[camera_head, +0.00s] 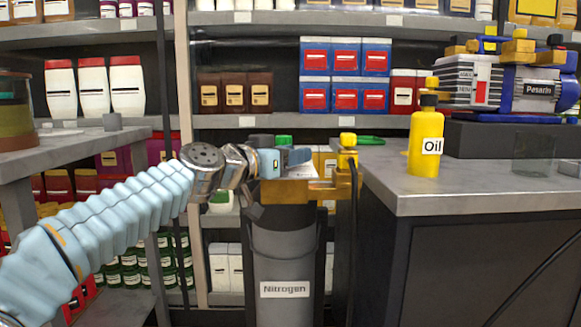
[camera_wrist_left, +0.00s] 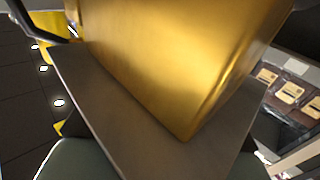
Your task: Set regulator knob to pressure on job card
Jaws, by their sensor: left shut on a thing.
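A brass-coloured regulator block (camera_head: 285,192) sits on top of the dark grey cylinder labelled Nitrogen (camera_head: 284,262). A yellow fitting (camera_head: 347,150) stands at its right end. My left gripper (camera_head: 298,157) reaches in from the left, just above the block, and is shut on a part of the regulator; its fingertips and the held part are hard to make out. In the left wrist view a large smooth brass body (camera_wrist_left: 175,60) fills the middle, close to the camera, with a flat grey plate around its lower end. I cannot make out the pressure marking or a job card. My right gripper is not in view.
A grey workbench (camera_head: 455,186) stands right of the cylinder, with a yellow Oil bottle (camera_head: 424,140), a clear beaker (camera_head: 533,152) and a blue pump (camera_head: 540,90). Another bench (camera_head: 85,145) is at left. Stocked shelves (camera_head: 290,121) stand behind.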

